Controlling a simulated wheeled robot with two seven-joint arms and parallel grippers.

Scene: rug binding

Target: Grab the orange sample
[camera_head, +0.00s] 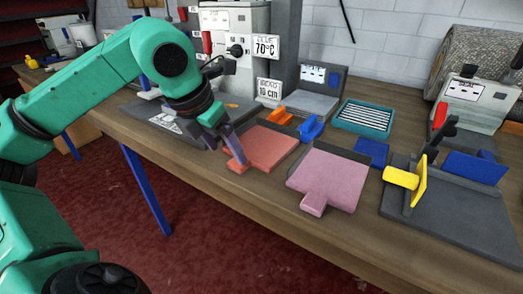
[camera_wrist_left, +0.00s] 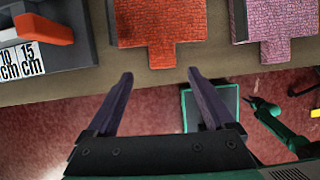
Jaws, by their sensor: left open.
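The orange sample (camera_head: 268,146) is a flat, orange-red textured piece lying on the workbench, with a narrow tab toward the front edge. In the left wrist view the orange sample (camera_wrist_left: 170,18) is at the top, its tab pointing down toward the gap between my fingers. My left gripper (camera_head: 227,153) is at the tab in the head view. In the wrist view my left gripper (camera_wrist_left: 163,82) is open, with nothing between its purple fingers, and the tab appears beyond the fingertips. A small green arm of mine shows at right there; its gripper is too small to read.
A pink sample (camera_head: 328,178) with a similar tab lies to the right. Behind are an orange tool (camera_head: 278,116), a blue tool (camera_head: 311,127) and a teal slatted tray (camera_head: 364,118). A dark fixture with a yellow handle (camera_head: 401,177) stands at the right. The workbench's front edge is close.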

